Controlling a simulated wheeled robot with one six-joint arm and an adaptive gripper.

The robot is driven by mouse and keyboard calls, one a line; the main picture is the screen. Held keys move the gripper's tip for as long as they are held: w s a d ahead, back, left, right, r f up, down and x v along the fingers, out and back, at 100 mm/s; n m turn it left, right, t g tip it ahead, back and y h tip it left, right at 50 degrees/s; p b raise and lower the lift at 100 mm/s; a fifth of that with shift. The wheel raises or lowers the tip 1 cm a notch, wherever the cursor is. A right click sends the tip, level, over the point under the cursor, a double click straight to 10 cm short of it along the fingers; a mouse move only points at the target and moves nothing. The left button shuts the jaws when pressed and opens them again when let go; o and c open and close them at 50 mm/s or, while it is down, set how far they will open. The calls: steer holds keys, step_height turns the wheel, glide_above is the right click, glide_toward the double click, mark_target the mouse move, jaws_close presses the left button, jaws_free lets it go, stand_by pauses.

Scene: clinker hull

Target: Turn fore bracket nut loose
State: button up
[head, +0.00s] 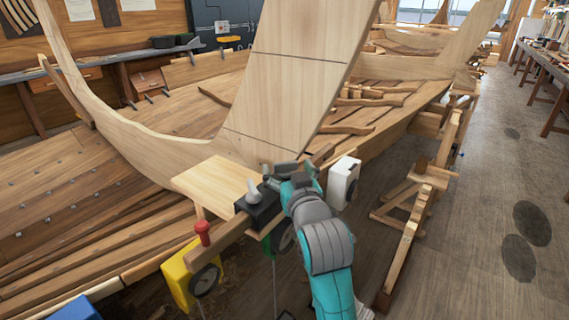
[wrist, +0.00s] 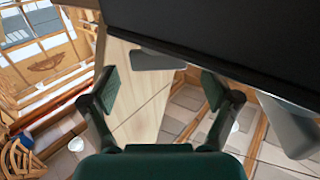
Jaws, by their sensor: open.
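My gripper (head: 289,169) is at the outer end of the wooden beam (head: 222,243), beside the black box (head: 262,208) with a grey lever-like knob (head: 253,190). In the wrist view my gripper (wrist: 162,90) is open, its two dark fingers apart with nothing between them. A large black body (wrist: 230,35) fills the top right there, close to the fingers. A grey block (wrist: 151,60) shows under its edge and a grey rounded piece (wrist: 290,128) at the right. I cannot tell which part is the fore bracket nut; my arm hides some of this area.
A yellow box (head: 180,282) with a red knob (head: 203,232) hangs on the beam at left. A white box (head: 343,181) is just right of my gripper. The tall hull plank (head: 295,85) rises behind.

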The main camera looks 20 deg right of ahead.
steer(key=shift+w+d, duration=0.15)
steer(key=shift+w, duration=1.25)
steer(key=c, duration=1.2)
steer(key=shift+o, duration=0.2)
steer(key=shift+d+n+y, duration=0.1)
steer(key=shift+n+y, duration=0.2)
steer(key=shift+y, duration=0.1)
steer(key=n+y, duration=0.2)
steer(key=y, duration=0.1)
steer(key=n+g+y, duration=0.1)
steer(key=n+y, duration=0.1)
steer(key=y, duration=0.1)
steer(key=shift+n+g+y, duration=0.9)
steer(key=shift+n+y, duration=0.25)
steer(key=shift+y, duration=0.45)
steer(key=shift+n+g+y, duration=0.9)
steer(key=shift+n+y, duration=0.25)
steer(key=shift+y, duration=0.45)
steer(key=shift+n+g+y, duration=0.3)
steer(key=shift+y, duration=0.1)
